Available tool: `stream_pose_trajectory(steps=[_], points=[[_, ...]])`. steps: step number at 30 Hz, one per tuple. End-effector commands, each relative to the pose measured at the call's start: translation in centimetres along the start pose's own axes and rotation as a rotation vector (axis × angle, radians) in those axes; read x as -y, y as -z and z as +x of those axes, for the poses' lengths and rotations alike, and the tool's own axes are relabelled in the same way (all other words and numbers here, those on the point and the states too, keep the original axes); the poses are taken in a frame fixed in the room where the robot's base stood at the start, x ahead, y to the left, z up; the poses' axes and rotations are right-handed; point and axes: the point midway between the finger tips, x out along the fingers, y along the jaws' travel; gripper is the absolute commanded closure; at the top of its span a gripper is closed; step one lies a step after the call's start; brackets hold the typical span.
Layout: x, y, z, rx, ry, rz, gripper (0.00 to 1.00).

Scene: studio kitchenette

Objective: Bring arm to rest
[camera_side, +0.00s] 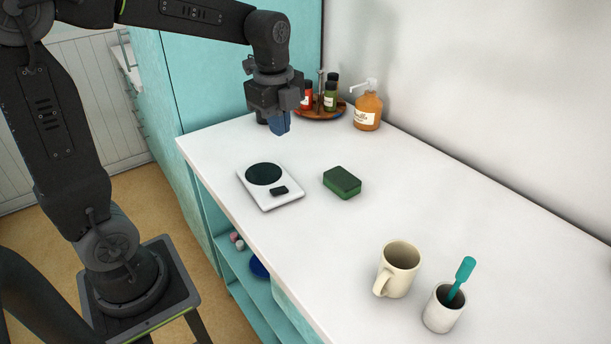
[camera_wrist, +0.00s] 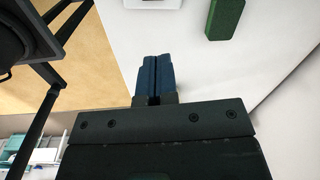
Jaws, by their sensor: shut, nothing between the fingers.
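My gripper (camera_side: 281,124) hangs above the far left part of the white counter (camera_side: 400,185), fingers pointing down and clear of the surface. Its blue fingers are shut with nothing between them. In the wrist view the shut gripper (camera_wrist: 152,80) shows over the counter's front edge. My arm is raised and reaches over from the left.
A white scale (camera_side: 284,202) and a green sponge (camera_side: 342,182) lie mid-counter. A cream mug (camera_side: 399,268) and a cup with a teal brush (camera_side: 444,308) stand nearer. A soap bottle (camera_side: 368,110) and a round tray (camera_side: 320,115) of jars stand behind my gripper.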

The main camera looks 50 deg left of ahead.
Motion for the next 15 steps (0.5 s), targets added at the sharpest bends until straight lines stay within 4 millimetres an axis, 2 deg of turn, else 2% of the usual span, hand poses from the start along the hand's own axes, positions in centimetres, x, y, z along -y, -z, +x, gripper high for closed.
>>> stream_pose_trajectory(steps=[3, 7, 15], points=[[-2.9, 1.4, -1.5, -0.01, 0.081, -0.243, 1.0], [-6.0, 2.7, -2.3, -0.054, 0.164, -0.536, 1.0], [-12.1, 4.5, -2.4, -0.227, 0.277, -1.107, 1.0]])
